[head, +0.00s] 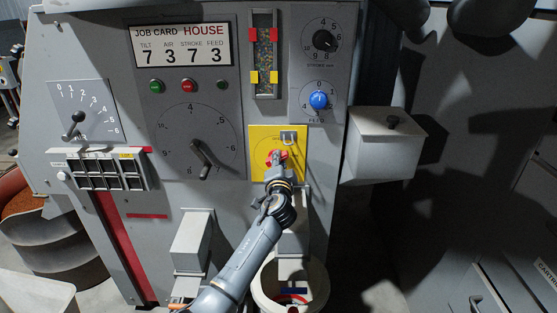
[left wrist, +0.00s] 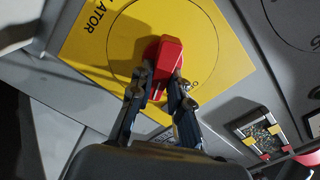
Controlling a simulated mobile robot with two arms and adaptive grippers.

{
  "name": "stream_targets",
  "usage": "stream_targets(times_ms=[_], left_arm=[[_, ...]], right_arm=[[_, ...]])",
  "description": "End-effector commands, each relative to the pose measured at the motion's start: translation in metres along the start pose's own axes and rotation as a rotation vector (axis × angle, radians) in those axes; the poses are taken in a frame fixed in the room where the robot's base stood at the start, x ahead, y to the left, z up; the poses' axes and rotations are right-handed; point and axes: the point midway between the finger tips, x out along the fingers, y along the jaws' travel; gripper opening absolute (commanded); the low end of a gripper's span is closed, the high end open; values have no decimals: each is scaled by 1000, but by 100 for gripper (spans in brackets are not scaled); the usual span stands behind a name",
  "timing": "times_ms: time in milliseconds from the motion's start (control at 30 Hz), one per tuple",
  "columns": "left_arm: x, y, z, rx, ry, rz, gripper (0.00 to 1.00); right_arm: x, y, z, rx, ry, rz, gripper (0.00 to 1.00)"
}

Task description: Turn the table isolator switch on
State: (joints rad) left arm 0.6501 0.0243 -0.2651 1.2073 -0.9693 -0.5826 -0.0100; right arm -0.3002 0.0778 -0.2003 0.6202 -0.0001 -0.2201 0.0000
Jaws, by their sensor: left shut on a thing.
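The table isolator is a red rotary handle (head: 274,157) on a yellow plate (head: 259,136) at the panel's lower middle. In the left wrist view the red handle (left wrist: 165,56) stands out from the yellow plate (left wrist: 112,62), which has a ring line and lettering ending in "ATOR". My left gripper (left wrist: 160,88) is shut on the red handle, with a finger on either side of its lower part. In the head view my left gripper (head: 277,170) covers part of the plate, so the switch's position marks are hidden. My right gripper is not in view.
A large black dial pointer (head: 201,155) is left of the plate. A blue knob (head: 318,100) and a black knob (head: 323,40) are above right. A grey box (head: 384,150) juts out at the right. A white bin (head: 262,294) stands below.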

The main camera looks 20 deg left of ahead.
Motion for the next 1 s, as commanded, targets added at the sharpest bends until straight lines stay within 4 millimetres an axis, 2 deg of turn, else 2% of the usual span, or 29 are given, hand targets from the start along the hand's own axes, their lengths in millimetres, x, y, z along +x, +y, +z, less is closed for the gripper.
stream_targets(times_ms=[200,500,1000], left_arm=[[0,2,0,194,0,2,0],[0,4,1,391,0,1,0],[0,6,1,495,1,2,0]], right_arm=[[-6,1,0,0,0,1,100],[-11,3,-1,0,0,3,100],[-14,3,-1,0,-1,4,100]])
